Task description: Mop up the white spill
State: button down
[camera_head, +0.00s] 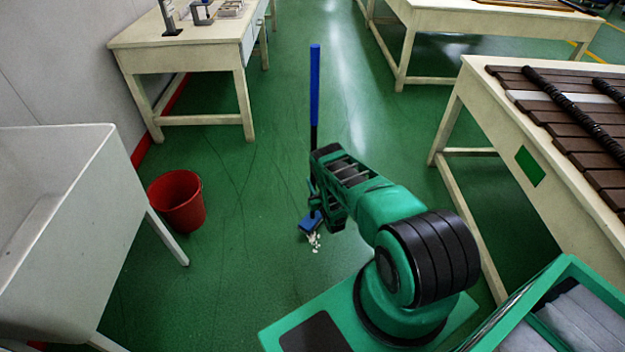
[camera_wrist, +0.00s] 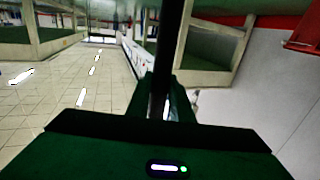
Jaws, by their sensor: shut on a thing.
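A mop with a blue and black upright handle (camera_head: 315,85) stands in the middle of the head view. My gripper (camera_head: 315,190) is shut on its handle; the dark shaft (camera_wrist: 163,60) also runs up between the fingers (camera_wrist: 165,105) in the wrist view. The blue mop head with its white strands (camera_head: 314,238) is low, at or close to the green floor below my gripper. I cannot make out the white spill apart from the strands; my arm hides part of the floor to the right.
A red bucket (camera_head: 177,200) stands on the floor at left, beside a pale sink (camera_head: 60,220). A cream table (camera_head: 180,58) stands at the back left, and another table (camera_head: 480,110) at right carries brown moulds. The floor between bucket and mop is clear.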

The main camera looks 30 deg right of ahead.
notch_tip(320, 180, up, 4)
jog(key=shift+f, duration=0.2)
dwell(0.3)
